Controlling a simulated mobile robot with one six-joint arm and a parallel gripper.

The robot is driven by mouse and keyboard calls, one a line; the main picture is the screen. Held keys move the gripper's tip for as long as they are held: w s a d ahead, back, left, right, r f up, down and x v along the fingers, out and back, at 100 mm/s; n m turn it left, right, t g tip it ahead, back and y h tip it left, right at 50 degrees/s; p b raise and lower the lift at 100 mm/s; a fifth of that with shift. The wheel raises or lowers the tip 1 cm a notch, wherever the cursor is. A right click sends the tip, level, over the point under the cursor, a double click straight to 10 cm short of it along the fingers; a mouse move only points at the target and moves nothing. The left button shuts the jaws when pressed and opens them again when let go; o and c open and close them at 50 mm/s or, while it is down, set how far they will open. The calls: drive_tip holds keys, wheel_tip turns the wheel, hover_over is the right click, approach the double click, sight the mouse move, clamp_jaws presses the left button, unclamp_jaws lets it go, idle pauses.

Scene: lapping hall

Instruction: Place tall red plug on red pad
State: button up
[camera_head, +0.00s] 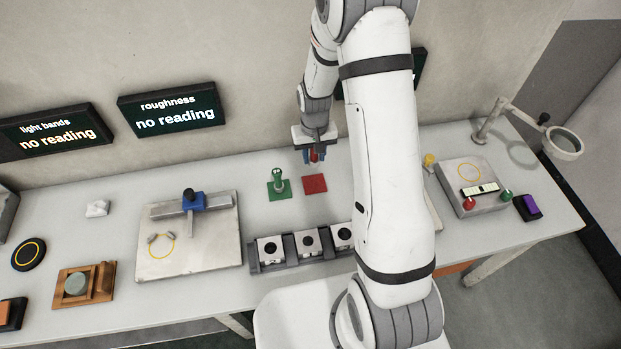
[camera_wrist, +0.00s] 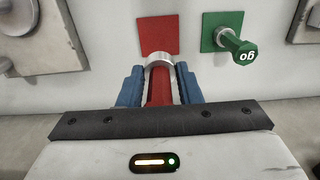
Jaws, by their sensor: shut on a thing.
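My gripper (camera_head: 315,156) is shut on the tall red plug, which shows between the blue fingers in the wrist view (camera_wrist: 159,88). A metal ring-like end of the plug points toward the red pad. The red pad (camera_head: 315,184) lies flat on the bench; it also shows in the wrist view (camera_wrist: 158,33), just beyond the plug. In the head view the plug is just above and behind the pad. I cannot tell whether the plug touches anything. The red pad looks bare.
A green plug (camera_head: 278,177) stands on the green pad (camera_head: 271,194), close to the left of the red pad. A rack (camera_head: 257,267) with several square metal blocks is in front. A flat plate with a blue-topped tool (camera_head: 191,200) lies to the left.

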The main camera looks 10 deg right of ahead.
sight(314, 184)
drive_tip(key=shift+d+r, duration=0.1)
drive_tip(key=shift+w+f+b, duration=0.15)
drive_tip(key=shift+f+b, duration=0.2)
drive_tip(key=shift+b, duration=0.55)
drive_tip(key=n+b, duration=0.1)
drive_tip(key=b, duration=0.3)
drive_tip(key=shift+f, duration=0.3)
drive_tip(key=n+b, duration=0.1)
drive_tip(key=b, duration=0.3)
drive_tip(key=shift+r, duration=0.15)
drive_tip(key=shift+s+r+n+b, duration=0.3)
drive_tip(key=shift+r+n+b, duration=0.1)
drive_tip(key=shift+b, duration=0.7)
drive_tip(key=shift+f+p, duration=0.35)
drive_tip(key=shift+f, duration=4.7)
drive_tip(key=o, duration=1.1)
drive_tip(key=shift+r, duration=0.2)
